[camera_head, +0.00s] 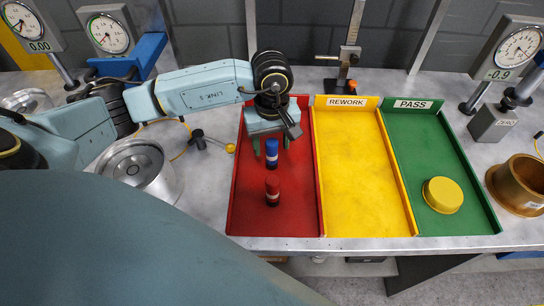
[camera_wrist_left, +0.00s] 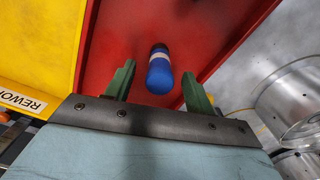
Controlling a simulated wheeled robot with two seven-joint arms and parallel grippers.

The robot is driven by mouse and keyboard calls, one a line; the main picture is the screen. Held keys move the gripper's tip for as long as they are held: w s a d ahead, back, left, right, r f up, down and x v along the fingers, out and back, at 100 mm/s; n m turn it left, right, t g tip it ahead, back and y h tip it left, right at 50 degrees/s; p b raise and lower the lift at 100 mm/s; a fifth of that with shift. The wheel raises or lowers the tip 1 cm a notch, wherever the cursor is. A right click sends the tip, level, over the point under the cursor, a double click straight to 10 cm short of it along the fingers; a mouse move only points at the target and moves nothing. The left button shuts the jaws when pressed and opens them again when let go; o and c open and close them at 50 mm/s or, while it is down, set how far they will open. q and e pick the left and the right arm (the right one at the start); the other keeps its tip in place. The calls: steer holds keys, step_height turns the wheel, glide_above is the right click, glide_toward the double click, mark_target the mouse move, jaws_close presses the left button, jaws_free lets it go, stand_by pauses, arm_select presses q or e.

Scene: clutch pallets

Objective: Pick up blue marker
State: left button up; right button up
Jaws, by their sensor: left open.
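The blue marker (camera_head: 272,153) stands in the red tray (camera_head: 248,205), behind a red marker (camera_head: 272,190). My left gripper (camera_head: 272,152) is over the red tray at the blue marker, its green fingers pointing down. In the left wrist view the blue marker (camera_wrist_left: 160,72) shows a white band and lies just beyond and between the open fingertips of the left gripper (camera_wrist_left: 157,82). Nothing is held in it. My right gripper is not in view.
The yellow REWORK tray (camera_head: 360,180) is empty. The green PASS tray (camera_head: 425,150) holds a yellow round part (camera_head: 442,195). A silver cylinder (camera_head: 140,168) stands left of the red tray, and a brass ring (camera_head: 518,185) is at the far right. Dial gauges line the back.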

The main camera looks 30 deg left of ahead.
mark_target(272, 155)
arm_select(q)
step_height(272, 155, down, 5)
steer(key=shift+r+b, duration=0.1)
steer(key=shift+b, duration=0.95)
steer(key=c, duration=1.1)
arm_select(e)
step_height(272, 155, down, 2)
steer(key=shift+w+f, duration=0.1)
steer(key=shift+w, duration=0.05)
